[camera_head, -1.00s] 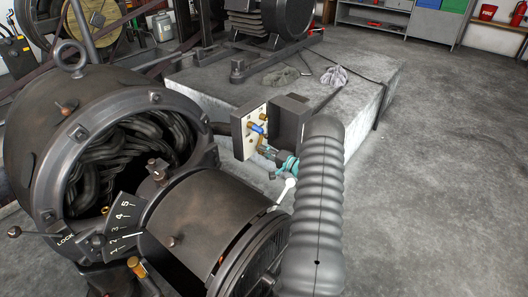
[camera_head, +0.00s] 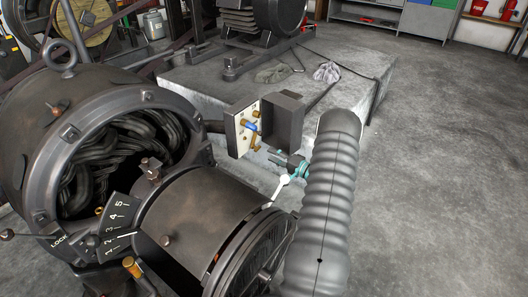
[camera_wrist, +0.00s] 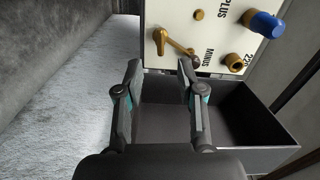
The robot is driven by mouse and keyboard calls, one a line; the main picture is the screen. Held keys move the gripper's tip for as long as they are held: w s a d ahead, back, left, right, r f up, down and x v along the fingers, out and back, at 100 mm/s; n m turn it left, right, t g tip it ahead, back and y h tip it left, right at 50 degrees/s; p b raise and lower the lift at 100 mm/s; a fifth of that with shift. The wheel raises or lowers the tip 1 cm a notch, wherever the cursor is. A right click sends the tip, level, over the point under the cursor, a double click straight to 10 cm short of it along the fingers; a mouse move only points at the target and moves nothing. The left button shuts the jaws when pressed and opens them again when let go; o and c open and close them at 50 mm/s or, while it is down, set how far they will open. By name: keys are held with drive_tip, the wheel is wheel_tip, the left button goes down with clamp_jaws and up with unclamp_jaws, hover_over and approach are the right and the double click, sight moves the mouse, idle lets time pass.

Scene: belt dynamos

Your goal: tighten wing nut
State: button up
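A pale terminal panel (camera_head: 237,133) holds brass fittings in the head view. In the wrist view the panel (camera_wrist: 153,58) carries the words PLUS and MINUS. A brass wing nut (camera_wrist: 173,43) sits beside MINUS, its long wing slanting down to the right. A blue-capped terminal (camera_wrist: 265,24) is at PLUS, with a brass knob (camera_wrist: 236,62) below it. My gripper (camera_wrist: 157,68) is open and empty, its fingers wide apart, with the right fingertip near the wing's lower end; contact cannot be told. In the head view my gripper (camera_head: 276,153) is just right of the panel.
An open dark box cover (camera_wrist: 240,115) projects beside the panel. A large dynamo (camera_head: 180,215) with a numbered scale fills the left of the head view. A concrete plinth (camera_head: 200,80) with rags lies behind. The floor at right is clear.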

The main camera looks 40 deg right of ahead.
drive_tip(key=v, duration=0.4)
idle(0.6)
